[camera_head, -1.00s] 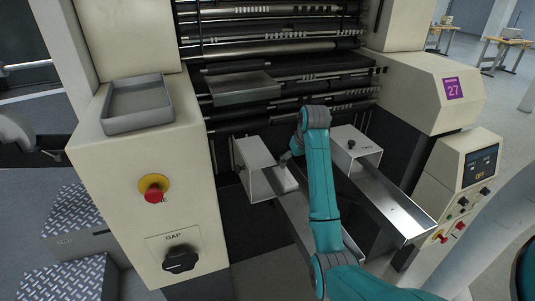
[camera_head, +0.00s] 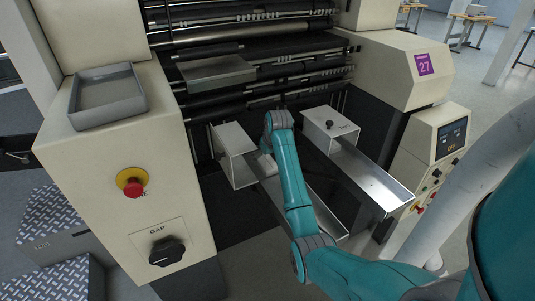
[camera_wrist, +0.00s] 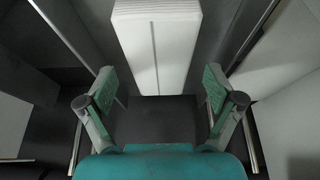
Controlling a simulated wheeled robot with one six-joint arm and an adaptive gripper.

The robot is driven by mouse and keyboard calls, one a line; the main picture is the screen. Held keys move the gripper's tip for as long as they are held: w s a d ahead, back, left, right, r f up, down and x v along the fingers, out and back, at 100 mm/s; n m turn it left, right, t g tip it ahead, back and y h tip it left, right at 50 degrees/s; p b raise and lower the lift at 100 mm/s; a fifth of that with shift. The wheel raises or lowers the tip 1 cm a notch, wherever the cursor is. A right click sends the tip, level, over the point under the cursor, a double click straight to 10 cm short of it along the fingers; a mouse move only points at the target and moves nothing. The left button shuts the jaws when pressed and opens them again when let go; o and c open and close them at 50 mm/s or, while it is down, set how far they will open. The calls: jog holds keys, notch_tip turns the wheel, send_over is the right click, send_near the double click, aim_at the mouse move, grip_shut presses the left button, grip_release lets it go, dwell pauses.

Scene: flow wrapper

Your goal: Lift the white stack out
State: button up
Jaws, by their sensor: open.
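The white stack (camera_wrist: 156,45) is a pale block with a line down its middle, at the top centre of the wrist view. It lies in a grey metal channel between dark side walls. My gripper (camera_wrist: 160,82) is open, its two green-padded fingers apart, one on each side of the stack's near end. Nothing is clamped between them, and I cannot tell whether either finger touches the stack. In the head view my arm reaches to the left white chute housing (camera_head: 234,158), and the arm hides most of the stack and gripper.
A second chute (camera_head: 368,178) with a metal trough lies right of my arm. The machine's rollers (camera_head: 260,60) are behind. A cream cabinet with a red stop button (camera_head: 133,188) and a grey tray (camera_head: 106,96) stands left. A control panel (camera_head: 451,138) is at right.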

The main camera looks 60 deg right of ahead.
jog(key=shift+f, duration=0.3)
jog(key=c, duration=1.2)
notch_tip(320, 180, up, 12)
dwell(0.7)
dwell(0.4)
